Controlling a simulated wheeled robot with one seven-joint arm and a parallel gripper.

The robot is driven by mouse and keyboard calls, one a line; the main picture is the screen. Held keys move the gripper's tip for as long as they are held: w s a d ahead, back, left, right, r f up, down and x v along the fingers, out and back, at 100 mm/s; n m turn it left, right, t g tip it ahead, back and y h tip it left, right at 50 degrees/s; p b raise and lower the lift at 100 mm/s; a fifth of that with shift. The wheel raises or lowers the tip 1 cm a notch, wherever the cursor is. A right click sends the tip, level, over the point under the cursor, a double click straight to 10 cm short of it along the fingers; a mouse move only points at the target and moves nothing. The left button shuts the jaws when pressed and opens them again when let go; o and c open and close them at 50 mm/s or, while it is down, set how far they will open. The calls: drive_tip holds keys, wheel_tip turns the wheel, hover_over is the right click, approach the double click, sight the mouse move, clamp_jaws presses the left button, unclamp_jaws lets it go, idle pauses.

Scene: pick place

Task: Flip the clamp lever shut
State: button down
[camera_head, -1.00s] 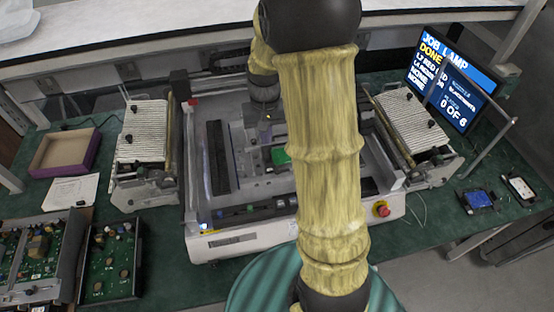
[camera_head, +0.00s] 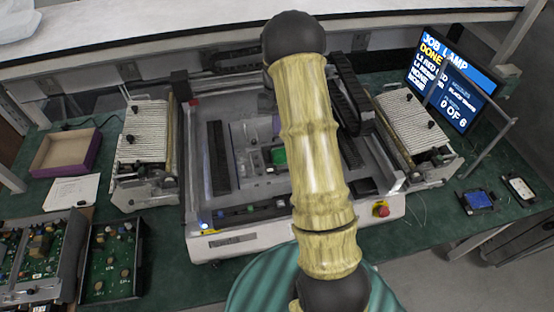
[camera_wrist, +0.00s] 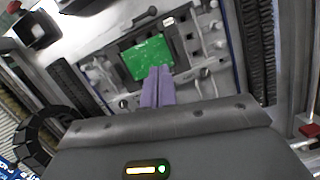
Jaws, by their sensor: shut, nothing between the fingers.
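In the wrist view my gripper (camera_wrist: 158,74) shows two purple fingers close together, with nothing seen between them. The fingertips appear over the lower edge of a green circuit board (camera_wrist: 146,58). The board sits in a dark-edged fixture on the grey machine bed (camera_wrist: 105,45). Small metal and dark fittings stand around the board; I cannot tell which is the clamp lever or how it lies. In the head view the board (camera_head: 279,156) shows beside my arm, which hides part of the machine and nearly all of my gripper.
The white-framed machine (camera_head: 245,240) has feeder banks at its left (camera_head: 146,135) and right (camera_head: 412,120). A red stop button (camera_head: 381,209) is at its front right. A monitor (camera_head: 452,85) stands at the back right. Boards, a box (camera_head: 62,152) and paper lie left.

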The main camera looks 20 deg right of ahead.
drive_tip(key=p+x, duration=0.3)
drive_tip(key=x, duration=0.5)
drive_tip(key=shift+s+a+f, duration=0.1)
drive_tip(key=shift+f, duration=0.05)
drive_tip(key=s+p, duration=0.1)
drive_tip(key=s+a+f+p, duration=0.1)
drive_tip(key=s, duration=0.1)
drive_tip(key=shift+s+a+p, duration=0.15)
drive_tip(key=shift+a+p, duration=0.05)
drive_tip(key=shift+p, duration=0.15)
drive_tip(key=shift+s+a+f, duration=0.1)
drive_tip(key=shift+s+f, duration=0.05)
drive_tip(key=shift+f, duration=0.15)
drive_tip(key=shift+s, duration=0.15)
drive_tip(key=shift+n, duration=0.3)
